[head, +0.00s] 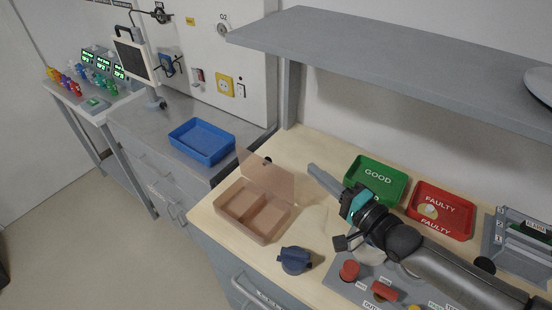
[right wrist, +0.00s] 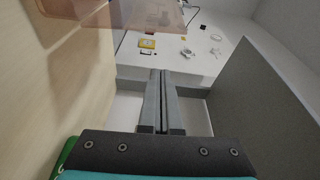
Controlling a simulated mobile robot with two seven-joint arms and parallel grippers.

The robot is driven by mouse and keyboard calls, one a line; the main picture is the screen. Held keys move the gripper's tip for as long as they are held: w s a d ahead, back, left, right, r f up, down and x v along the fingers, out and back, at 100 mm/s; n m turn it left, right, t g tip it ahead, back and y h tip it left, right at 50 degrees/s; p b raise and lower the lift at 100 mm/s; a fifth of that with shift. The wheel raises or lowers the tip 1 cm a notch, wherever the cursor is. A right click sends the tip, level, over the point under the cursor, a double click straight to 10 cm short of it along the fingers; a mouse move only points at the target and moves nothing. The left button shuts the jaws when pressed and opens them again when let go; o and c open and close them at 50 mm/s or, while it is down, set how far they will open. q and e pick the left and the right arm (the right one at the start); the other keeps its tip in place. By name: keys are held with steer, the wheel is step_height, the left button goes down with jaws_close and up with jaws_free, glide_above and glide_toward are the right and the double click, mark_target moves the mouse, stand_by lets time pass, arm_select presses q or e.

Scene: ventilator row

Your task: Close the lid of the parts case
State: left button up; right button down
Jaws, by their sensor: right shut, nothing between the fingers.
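The parts case (head: 246,212) is a brown translucent box with two compartments on the wooden bench. Its see-through lid (head: 266,178) is open and stands up tilted from the back edge of the case. The case also shows in part at the top left of the right wrist view, with a see-through brown panel (right wrist: 140,12). My right gripper (head: 313,170) is shut and empty, just right of the raised lid and apart from it in the head view. In the right wrist view its fingers (right wrist: 161,75) are together. My left gripper is not in view.
A green GOOD tray (head: 377,174) and a red FAULTY tray (head: 441,220) stand behind my right arm. A grey shelf (head: 400,70) hangs above. A dark blue part (head: 294,261) lies in front of the case, and a blue tray (head: 202,142) stands to the left.

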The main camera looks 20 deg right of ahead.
mark_target(267, 172)
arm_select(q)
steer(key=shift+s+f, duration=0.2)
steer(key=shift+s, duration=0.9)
arm_select(e)
steer(key=w+a, duration=0.6)
steer(key=shift+w+a, duration=0.25)
steer(key=shift+a, duration=0.1)
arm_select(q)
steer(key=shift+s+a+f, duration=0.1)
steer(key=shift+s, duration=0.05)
arm_select(e)
steer(key=shift+d, duration=0.1)
